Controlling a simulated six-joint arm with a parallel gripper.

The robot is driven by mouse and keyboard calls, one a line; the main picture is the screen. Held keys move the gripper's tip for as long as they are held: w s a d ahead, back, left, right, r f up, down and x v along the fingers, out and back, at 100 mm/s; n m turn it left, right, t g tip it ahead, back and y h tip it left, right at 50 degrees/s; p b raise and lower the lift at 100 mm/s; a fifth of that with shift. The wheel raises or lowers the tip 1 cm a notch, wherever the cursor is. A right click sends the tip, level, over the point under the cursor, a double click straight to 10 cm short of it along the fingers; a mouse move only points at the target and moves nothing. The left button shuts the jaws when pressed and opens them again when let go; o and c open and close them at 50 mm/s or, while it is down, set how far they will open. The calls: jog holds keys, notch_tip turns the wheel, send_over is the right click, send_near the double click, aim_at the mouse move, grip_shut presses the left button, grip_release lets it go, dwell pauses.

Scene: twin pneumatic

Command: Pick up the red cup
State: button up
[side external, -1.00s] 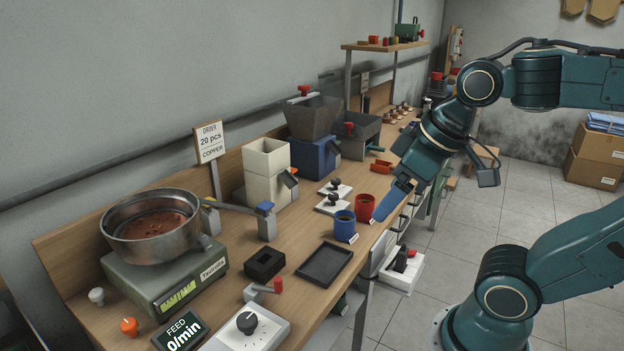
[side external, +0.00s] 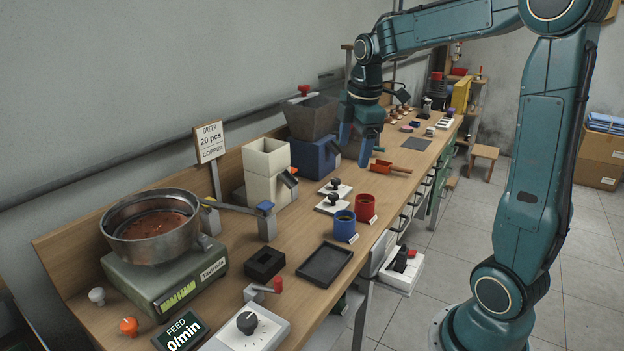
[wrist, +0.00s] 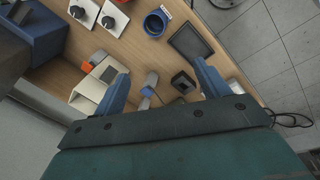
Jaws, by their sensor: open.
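The red cup (side external: 364,212) stands upright near the front edge of the wooden bench, with a small label card beside it. The blue cup (side external: 344,228) stands close to its left and nearer the camera; it also shows at the top of the wrist view (wrist: 154,27).
A dark tray (side external: 325,264) and a black block (side external: 265,264) lie left of the cups. Black-knobbed white switches (side external: 332,204) sit behind them. A cream hopper (side external: 266,170) and a blue hopper base (side external: 316,158) stand at the back. A red scoop (side external: 390,167) lies farther along the bench.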

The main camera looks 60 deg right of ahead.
jog(key=w+d+f+n, duration=0.2)
jog(key=d+f+n, duration=0.1)
jog(key=d, duration=0.4)
jog(key=n+g, duration=0.2)
jog(key=n, duration=0.1)
send_over(365, 200)
jog(key=a, duration=0.2)
notch_tip(365, 200, down, 6)
jog(key=shift+s+r+y, duration=0.15)
jog(key=shift+s+y, duration=0.05)
jog(key=shift+y, duration=0.2)
notch_tip(365, 200, down, 8)
jog(key=shift+f, duration=0.25)
jog(key=shift+s+a+f, duration=0.1)
jog(key=shift+s+f, duration=0.05)
jog(key=shift+f, duration=1.2)
jog(key=shift+s+f, duration=0.1)
jog(key=shift+f, duration=1.2)
jog(key=c, duration=1.1)
